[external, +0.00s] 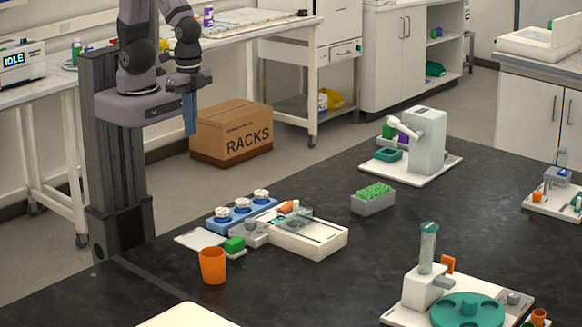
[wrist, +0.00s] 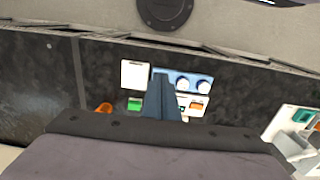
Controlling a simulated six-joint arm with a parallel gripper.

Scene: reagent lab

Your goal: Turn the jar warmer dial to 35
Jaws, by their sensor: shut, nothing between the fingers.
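A blue block (external: 262,203) with several white-topped round pieces stands on the dark bench in the external view. It may be the jar warmer. It also shows in the wrist view (wrist: 194,77), partly behind my fingers. I cannot make out a marked dial or the number 35. My gripper (external: 190,130) is shut and empty, with blue fingers pointing down. It hangs high, behind and left of the blue block, well apart from it. In the wrist view my gripper (wrist: 163,84) covers part of that block.
A white tray device (external: 325,240) sits right beside the blue block. A green block (external: 235,244) and an orange cup (external: 212,265) stand in front. A grey rack with green tops (external: 373,200) and a white machine (external: 428,140) are farther right. Open bench lies between.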

